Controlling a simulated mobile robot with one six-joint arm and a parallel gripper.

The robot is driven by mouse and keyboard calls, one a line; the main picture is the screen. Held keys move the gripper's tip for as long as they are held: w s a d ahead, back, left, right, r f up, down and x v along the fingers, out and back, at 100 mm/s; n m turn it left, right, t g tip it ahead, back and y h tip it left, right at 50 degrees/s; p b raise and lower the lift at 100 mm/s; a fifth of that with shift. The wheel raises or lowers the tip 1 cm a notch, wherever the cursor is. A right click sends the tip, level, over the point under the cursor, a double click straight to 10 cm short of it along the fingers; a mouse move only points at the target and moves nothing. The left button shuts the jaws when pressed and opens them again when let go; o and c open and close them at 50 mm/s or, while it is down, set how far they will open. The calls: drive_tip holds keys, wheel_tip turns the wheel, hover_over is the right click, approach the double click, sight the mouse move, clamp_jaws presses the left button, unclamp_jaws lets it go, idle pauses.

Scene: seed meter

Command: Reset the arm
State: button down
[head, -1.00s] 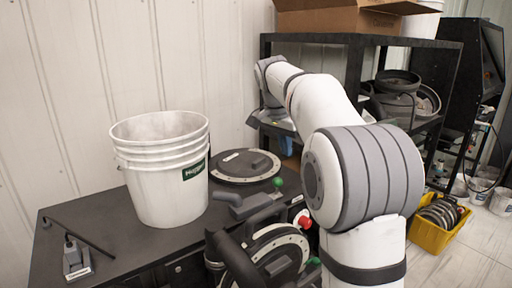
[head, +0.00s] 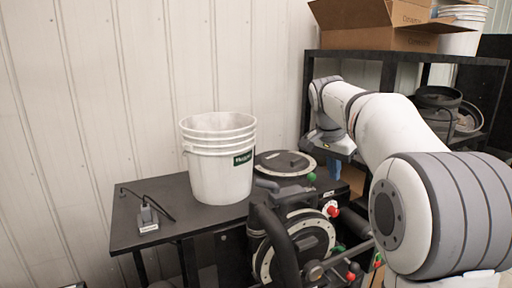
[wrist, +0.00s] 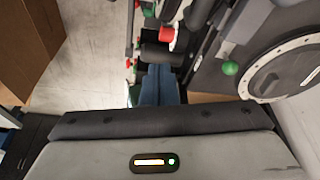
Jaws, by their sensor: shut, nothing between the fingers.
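My arm reaches from the lower right of the head view toward the back, and its wrist end hangs beside the shelf. My gripper (head: 334,170) shows as a small blue part below the wrist, right of the round disc on the seed meter. In the wrist view the blue fingers of my gripper (wrist: 157,75) are together, with nothing held. The seed meter (head: 297,240) has a round dark plate with a pale rim, a thick black hose, and red and green knobs. Part of it (wrist: 285,75) also shows at the right of the wrist view.
A white bucket (head: 219,170) stands on the black table (head: 180,212), with a small grey device (head: 148,217) and cable left of it. A black shelf (head: 395,57) behind my arm carries an open cardboard box (head: 365,14) and dark pans (head: 438,98).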

drive_tip(key=s+a+f+n+y, duration=0.1)
drive_tip(key=s+f+n, duration=0.2)
drive_tip(key=s, duration=0.6)
drive_tip(key=s+a+f+n, duration=0.2)
drive_tip(key=s+f+n, duration=0.1)
drive_tip(key=s+f, duration=0.4)
drive_tip(key=s+a+f+n+t+y, duration=0.1)
drive_tip(key=s+f+n, duration=0.2)
drive_tip(key=s, duration=1)
wheel_tip(320, 180, down, 3)
drive_tip(key=shift+s+a+n+y, duration=0.2)
drive_tip(key=shift+a+n+y, duration=0.1)
drive_tip(key=shift+a, duration=0.1)
